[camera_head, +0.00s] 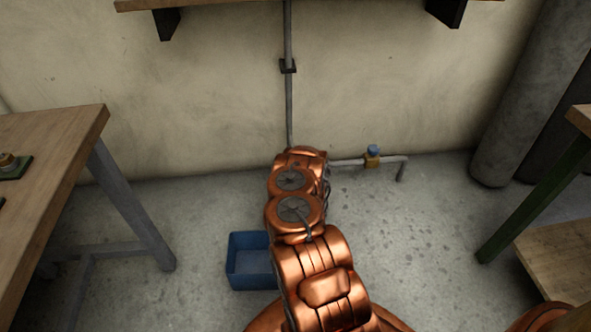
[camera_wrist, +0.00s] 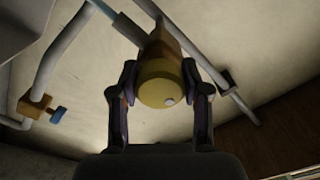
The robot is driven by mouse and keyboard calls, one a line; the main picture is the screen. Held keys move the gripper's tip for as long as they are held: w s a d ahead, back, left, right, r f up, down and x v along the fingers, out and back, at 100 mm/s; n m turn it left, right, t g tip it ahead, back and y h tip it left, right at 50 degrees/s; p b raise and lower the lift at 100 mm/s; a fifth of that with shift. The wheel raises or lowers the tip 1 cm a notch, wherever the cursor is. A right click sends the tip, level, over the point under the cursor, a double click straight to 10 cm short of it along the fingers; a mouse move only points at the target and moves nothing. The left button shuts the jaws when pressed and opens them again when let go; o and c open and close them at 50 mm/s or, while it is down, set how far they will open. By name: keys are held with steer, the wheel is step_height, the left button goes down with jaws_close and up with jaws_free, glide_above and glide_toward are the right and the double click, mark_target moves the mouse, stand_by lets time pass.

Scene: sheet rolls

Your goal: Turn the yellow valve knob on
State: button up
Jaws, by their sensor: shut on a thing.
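In the wrist view the yellow valve knob (camera_wrist: 160,84) is a round cap with a small pale dot near its lower right edge. It sits on a pipe fitting in front of the wall. My gripper (camera_wrist: 160,95) has one finger on each side of the knob and is shut on it. In the head view my copper arm reaches toward the wall pipe (camera_head: 288,110) and hides the yellow knob and the gripper.
A second valve with a blue knob (camera_head: 373,150) is on the low pipe to the right; it also shows in the wrist view (camera_wrist: 58,115). A blue bin (camera_head: 232,262) stands on the floor beside my arm. Wooden tables stand left (camera_head: 50,135) and right.

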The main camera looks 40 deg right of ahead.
steer(key=o, duration=1.1)
steer(key=shift+o, duration=0.2)
steer(key=shift+s+a, duration=0.1)
steer(key=v, duration=1.1)
steer(key=shift+s+a, duration=0.25)
